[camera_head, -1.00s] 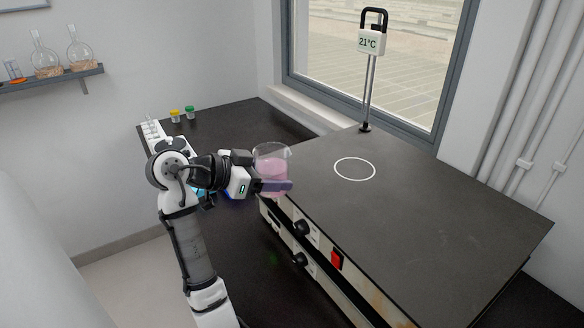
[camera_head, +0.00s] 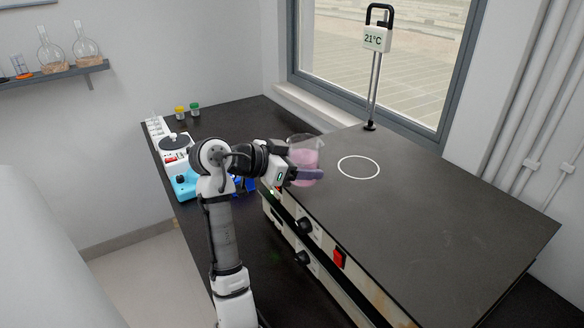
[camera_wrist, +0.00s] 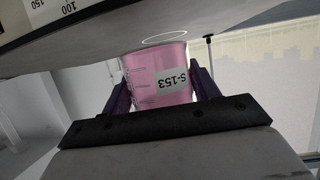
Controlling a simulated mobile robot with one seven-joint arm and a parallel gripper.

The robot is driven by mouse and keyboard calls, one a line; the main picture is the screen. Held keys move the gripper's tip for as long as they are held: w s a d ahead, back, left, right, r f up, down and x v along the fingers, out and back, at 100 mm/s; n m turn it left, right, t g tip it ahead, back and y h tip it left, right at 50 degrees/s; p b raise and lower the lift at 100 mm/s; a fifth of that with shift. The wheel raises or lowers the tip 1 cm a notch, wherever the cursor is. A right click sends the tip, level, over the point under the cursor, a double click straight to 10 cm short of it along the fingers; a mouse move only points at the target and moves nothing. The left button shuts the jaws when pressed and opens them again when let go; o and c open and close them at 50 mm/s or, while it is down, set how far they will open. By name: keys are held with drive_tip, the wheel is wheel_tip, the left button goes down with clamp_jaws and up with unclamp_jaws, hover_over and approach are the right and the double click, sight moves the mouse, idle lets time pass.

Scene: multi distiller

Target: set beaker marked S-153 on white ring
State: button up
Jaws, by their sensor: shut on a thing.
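The beaker marked S-153 (camera_head: 304,158) holds pink liquid and is upright in the head view. My gripper (camera_head: 307,175) is shut on it, with a finger on its near side. In the wrist view the beaker (camera_wrist: 157,75) appears upside down between both purple fingers of my gripper (camera_wrist: 160,92), its S-153 label readable. The white ring (camera_head: 358,167) is drawn on the dark top of the heating plate (camera_head: 440,220), to the right of the beaker. The ring (camera_wrist: 166,38) also shows beyond the beaker in the wrist view. Whether the beaker touches the plate cannot be told.
A thermometer stand (camera_head: 376,40) reading 21°C rises at the plate's back edge. A red switch (camera_head: 339,259) and black knobs are on the plate's front. A white and blue device (camera_head: 180,165) and small capped jars (camera_head: 188,110) stand at left. The plate's top is otherwise clear.

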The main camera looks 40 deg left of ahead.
drive_tip(key=shift+w+d+f, duration=0.1)
drive_tip(key=shift+w+d, duration=0.2)
drive_tip(key=shift+w, duration=0.55)
drive_tip(key=shift+w+d+f, duration=0.15)
drive_tip(key=shift+w+d, duration=0.15)
drive_tip(key=shift+w, duration=0.5)
drive_tip(key=shift+w+d+f, duration=0.1)
drive_tip(key=shift+w+d, duration=0.2)
drive_tip(key=shift+w, duration=0.55)
drive_tip(key=shift+w+d+f, duration=0.1)
drive_tip(key=shift+w+d, duration=0.55)
drive_tip(key=shift+w, duration=1.25)
drive_tip(key=shift+w+d+r, duration=0.1)
drive_tip(key=shift+w+d, duration=0.6)
drive_tip(key=shift+w, duration=1.25)
drive_tip(key=shift+w+d+f, duration=0.1)
drive_tip(key=shift+w+d, duration=0.55)
drive_tip(key=shift+w, duration=1.25)
